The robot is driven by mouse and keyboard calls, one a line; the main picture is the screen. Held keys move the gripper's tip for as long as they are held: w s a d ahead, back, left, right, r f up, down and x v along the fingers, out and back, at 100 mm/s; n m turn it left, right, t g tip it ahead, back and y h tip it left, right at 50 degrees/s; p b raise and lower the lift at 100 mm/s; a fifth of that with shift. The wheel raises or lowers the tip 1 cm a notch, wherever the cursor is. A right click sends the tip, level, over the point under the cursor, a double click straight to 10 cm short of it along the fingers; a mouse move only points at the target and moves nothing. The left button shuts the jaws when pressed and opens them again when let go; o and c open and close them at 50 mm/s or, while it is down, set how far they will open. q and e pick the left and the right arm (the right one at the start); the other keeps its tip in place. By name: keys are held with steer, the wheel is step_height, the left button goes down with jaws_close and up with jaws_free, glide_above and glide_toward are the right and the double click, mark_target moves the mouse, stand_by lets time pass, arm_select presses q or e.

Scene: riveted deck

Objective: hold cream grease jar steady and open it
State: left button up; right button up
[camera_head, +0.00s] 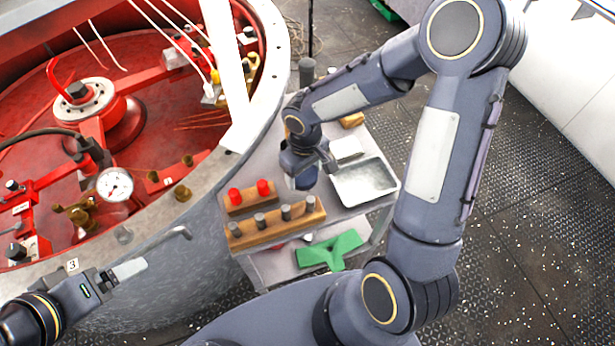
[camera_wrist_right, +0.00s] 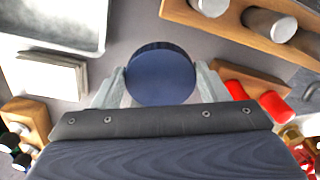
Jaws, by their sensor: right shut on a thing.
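A dark blue round lid-like top (camera_wrist_right: 160,76) sits between the two pale fingers of my right gripper (camera_wrist_right: 158,82), which is shut on it. In the head view, my right gripper (camera_head: 305,172) reaches down over the bench, with the dark blue piece (camera_head: 308,180) at its tips. No cream jar body shows clearly; it is hidden below the top or behind the gripper. My left gripper (camera_head: 132,268) is at the lower left, by the tub's rim and well apart from the jar. Its finger gap cannot be made out.
A metal tray (camera_head: 364,183) and a white block (camera_head: 346,149) lie right of the right gripper. The large red-lined tub's rim (camera_head: 262,110) borders the bench.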

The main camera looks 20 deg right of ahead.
mark_target(308, 174)
steer(key=shift+d+f, duration=0.2)
steer(key=shift+f, duration=0.75)
steer(key=shift+d+f, duration=0.15)
steer(key=shift+f, duration=0.8)
steer(key=shift+f, duration=0.2)
steer(key=o, duration=1.1)
steer(key=shift+r, duration=0.1)
